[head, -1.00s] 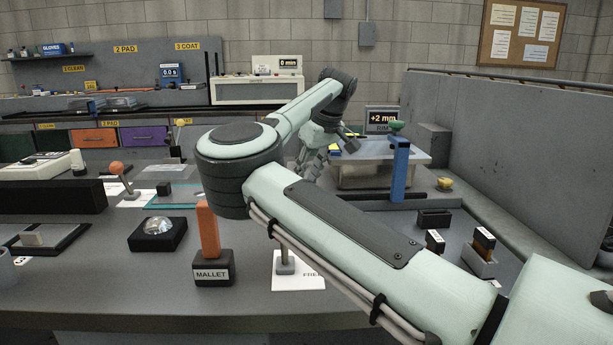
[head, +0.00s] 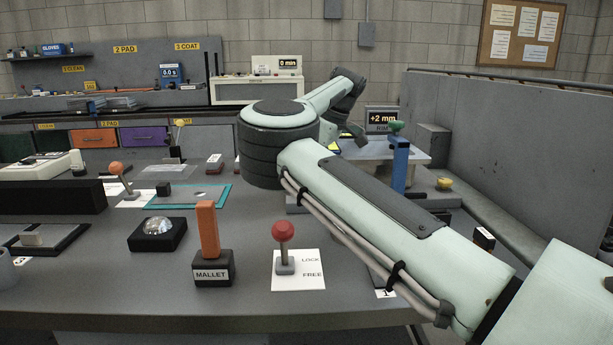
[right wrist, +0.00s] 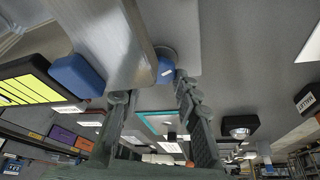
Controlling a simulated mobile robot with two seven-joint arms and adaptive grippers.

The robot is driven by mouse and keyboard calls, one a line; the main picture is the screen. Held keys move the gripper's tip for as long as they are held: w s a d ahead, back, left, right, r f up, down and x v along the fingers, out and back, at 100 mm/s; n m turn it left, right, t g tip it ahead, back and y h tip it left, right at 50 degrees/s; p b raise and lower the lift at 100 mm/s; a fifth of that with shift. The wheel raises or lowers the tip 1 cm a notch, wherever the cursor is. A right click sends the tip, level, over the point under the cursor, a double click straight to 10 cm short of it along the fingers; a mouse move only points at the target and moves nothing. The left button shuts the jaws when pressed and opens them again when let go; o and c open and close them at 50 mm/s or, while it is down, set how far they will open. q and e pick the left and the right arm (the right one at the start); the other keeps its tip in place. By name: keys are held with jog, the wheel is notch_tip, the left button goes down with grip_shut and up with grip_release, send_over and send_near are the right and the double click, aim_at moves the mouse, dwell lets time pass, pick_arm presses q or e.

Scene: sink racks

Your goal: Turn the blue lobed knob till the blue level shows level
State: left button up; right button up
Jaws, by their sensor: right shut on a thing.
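In the right wrist view, a blue knob-like piece with a small white mark (right wrist: 166,69) lies between and just beyond the fingertips of my right gripper (right wrist: 155,94). A grey metal part in front hides some of it, so its lobes and the contact are unclear. A second blue rounded piece (right wrist: 76,76) is to the left, next to a black-framed yellow-green face with dark lines (right wrist: 22,88), which may be the level. I cannot read a bubble there. My left gripper is out of view.
A steel table (head: 415,151) stands behind my arm, with a display reading +2 mm (head: 383,119) and a blue post (head: 400,165). A red-topped lever (head: 283,233) and the mallet block (head: 212,270) are at the front. A grey wall (head: 510,145) bounds the right.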

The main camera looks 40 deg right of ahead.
jog(key=n+g+y, duration=0.1)
jog(key=n, duration=0.3)
jog(key=shift+d, duration=0.15)
jog(key=shift+w+n+g+y, duration=0.15)
jog(key=shift+n+g, duration=0.3)
jog(key=shift+n, duration=0.6)
jog(key=shift+n+g+y, duration=0.25)
jog(key=shift+n+g, duration=0.2)
jog(key=shift+n, duration=0.6)
jog(key=shift+f, duration=0.1)
jog(key=o, duration=0.9)
